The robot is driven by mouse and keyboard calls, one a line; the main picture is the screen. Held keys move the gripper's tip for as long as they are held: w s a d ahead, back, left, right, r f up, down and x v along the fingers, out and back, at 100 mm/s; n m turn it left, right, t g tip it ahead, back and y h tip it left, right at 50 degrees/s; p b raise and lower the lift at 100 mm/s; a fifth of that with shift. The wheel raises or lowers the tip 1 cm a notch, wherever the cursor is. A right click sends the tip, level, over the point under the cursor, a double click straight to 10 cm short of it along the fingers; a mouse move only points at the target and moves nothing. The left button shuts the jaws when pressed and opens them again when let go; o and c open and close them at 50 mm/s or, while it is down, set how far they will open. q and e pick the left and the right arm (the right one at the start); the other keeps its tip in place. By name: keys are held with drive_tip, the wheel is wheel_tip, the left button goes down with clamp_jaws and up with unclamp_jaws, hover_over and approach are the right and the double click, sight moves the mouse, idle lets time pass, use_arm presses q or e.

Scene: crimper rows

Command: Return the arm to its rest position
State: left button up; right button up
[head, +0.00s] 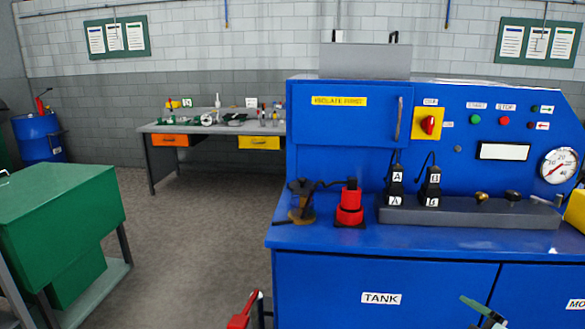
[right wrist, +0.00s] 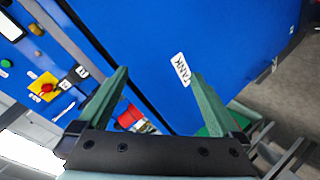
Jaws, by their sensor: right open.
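My right gripper (right wrist: 159,75) has green fingers spread apart in the right wrist view, with nothing between them. In the head view its green tip (head: 484,309) shows at the bottom right, in front of the blue cabinet (head: 330,285) and below the bench top. The cabinet front with its TANK label (right wrist: 181,69) lies beyond the fingers in the wrist view. My left gripper (head: 243,312) shows only as a red piece at the bottom edge of the head view, left of the cabinet's front corner. Most of it is cut off, so its opening is hidden.
On the blue bench stand a red cylindrical tool (head: 349,205), a dark fixture (head: 301,203) and a grey rail (head: 470,213) with black plugs. A green cabinet (head: 60,215) is at left. Open floor (head: 195,230) lies between, with a workbench (head: 205,128) behind.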

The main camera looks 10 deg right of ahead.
drive_tip(key=s+a+f+m+g+y, duration=0.1)
drive_tip(key=s+a+f+m, duration=0.1)
drive_tip(key=s+a+f, duration=0.45)
drive_tip(key=s+a+f+m+g+y, duration=0.1)
drive_tip(key=a+f, duration=0.3)
drive_tip(key=f, duration=0.6)
drive_tip(key=s+a+f+m+y, duration=0.1)
drive_tip(key=s+a+f, duration=0.3)
drive_tip(key=a, duration=0.2)
drive_tip(key=s+a+f+m+g+y+p, duration=0.1)
drive_tip(key=s+a+f+m, duration=0.1)
drive_tip(key=s+a+f, duration=0.2)
drive_tip(key=s+a, duration=0.1)
drive_tip(key=a, duration=0.2)
drive_tip(key=shift+a+m+g+y, duration=0.25)
drive_tip(key=shift+m+g+y, duration=0.05)
drive_tip(key=shift+s+f, duration=0.1)
